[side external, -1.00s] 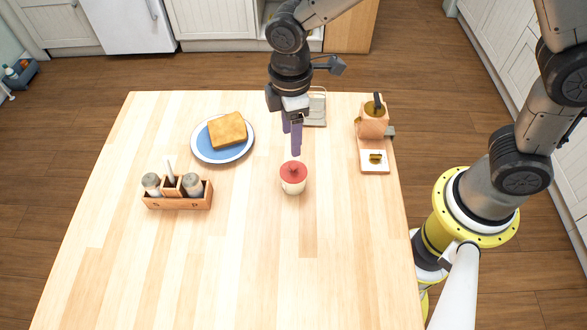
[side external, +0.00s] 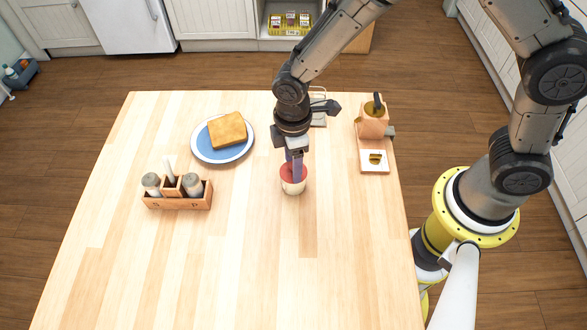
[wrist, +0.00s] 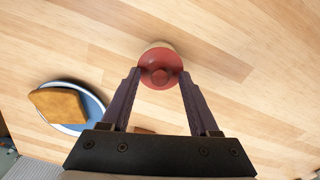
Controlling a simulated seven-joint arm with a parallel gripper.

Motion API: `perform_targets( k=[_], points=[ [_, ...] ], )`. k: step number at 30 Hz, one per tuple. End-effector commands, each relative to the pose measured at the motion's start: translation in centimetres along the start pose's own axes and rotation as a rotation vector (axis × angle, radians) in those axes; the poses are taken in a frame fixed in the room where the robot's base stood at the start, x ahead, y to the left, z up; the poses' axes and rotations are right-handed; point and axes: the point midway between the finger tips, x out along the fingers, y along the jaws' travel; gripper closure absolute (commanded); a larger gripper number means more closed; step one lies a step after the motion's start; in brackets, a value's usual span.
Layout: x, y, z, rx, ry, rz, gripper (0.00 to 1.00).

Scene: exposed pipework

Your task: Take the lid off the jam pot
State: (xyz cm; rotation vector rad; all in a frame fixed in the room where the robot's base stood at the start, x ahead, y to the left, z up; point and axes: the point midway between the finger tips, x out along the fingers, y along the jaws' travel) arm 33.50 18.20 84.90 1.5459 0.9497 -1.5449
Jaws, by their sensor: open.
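The jam pot (side external: 293,187) is a small cream pot standing upright on the table. Its red lid (side external: 285,172) with a round knob is on top. The lid also shows in the wrist view (wrist: 160,70), just beyond and between the fingertips. My gripper (side external: 296,176) points down over the pot, and its fingers partly hide the lid in the side view. In the wrist view my gripper (wrist: 160,75) is open, with its two purple fingers apart on either side of the lid. I cannot tell whether a finger touches the lid.
A blue and white plate (side external: 198,150) with toast (side external: 227,130) lies to the left. A wooden caddy (side external: 178,202) with shakers stands at the front left. A copper-coloured container (side external: 372,127) and a white tile (side external: 374,166) are at the right. A wire rack (side external: 319,112) stands behind my gripper. The table's front is clear.

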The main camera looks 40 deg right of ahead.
Motion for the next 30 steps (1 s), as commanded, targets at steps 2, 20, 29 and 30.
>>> perform_targets(
  k=[2,20,29,30],
  points=[
    [0.0,0.0,0.0,0.000,0.000,0.000,0.39],
    [-0.1,0.0,0.0,0.000,0.000,0.000,1.00],
    [-0.8,0.0,0.0,0.000,0.001,0.001,1.00],
    [-1.1,0.0,-0.1,0.000,0.002,0.001,1.00]
  ],
)
